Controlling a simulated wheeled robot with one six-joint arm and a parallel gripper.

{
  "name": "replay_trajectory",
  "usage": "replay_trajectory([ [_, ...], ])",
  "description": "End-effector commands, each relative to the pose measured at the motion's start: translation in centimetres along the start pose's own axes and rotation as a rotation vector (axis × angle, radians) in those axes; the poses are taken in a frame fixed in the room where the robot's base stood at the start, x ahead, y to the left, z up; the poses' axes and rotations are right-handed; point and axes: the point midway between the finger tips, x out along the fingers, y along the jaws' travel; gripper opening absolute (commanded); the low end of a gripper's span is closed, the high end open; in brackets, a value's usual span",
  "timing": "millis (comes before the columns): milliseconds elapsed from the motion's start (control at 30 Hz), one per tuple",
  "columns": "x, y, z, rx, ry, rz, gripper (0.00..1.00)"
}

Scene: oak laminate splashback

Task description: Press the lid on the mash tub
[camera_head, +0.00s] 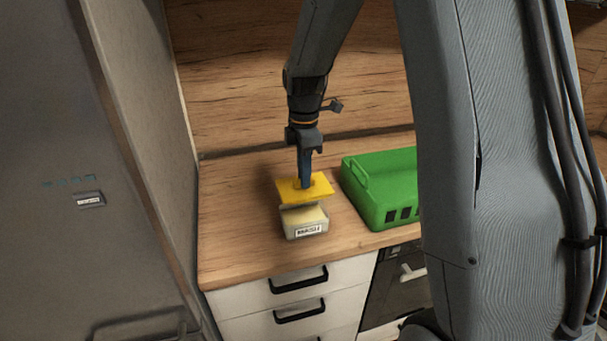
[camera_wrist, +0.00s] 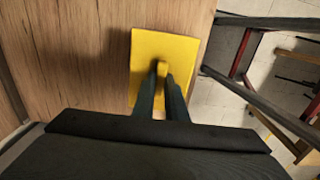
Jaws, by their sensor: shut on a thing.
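The mash tub (camera_head: 305,228) is a small pale box with a white label on its front, on the wooden counter near its front edge. The yellow lid (camera_head: 290,190) is a flat square plate above the tub, towards its back, and a gap shows between them at the front. My gripper (camera_head: 304,184) points down and is shut on the lid's knob. In the wrist view my gripper (camera_wrist: 160,82) has both fingers on the yellow knob, and the lid (camera_wrist: 150,45) hides the tub completely.
A green crate (camera_head: 375,185) stands on the counter just right of the tub. A tall grey cabinet (camera_head: 95,170) is at the left. The wooden splashback (camera_head: 240,80) rises behind. The counter (camera_head: 235,235) is clear to the left of the tub.

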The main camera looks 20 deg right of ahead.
Motion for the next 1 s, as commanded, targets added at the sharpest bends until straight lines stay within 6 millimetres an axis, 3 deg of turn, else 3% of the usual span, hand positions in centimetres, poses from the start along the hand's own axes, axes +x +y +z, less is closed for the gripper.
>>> replay_trajectory([
  [100,-0.1,0.0,-0.1,-0.001,0.000,0.000,0.00],
  [700,5.4,0.0,-0.2,-0.003,0.000,0.000,0.00],
  [1000,7.2,0.0,-0.2,-0.003,0.000,-0.001,0.00],
])
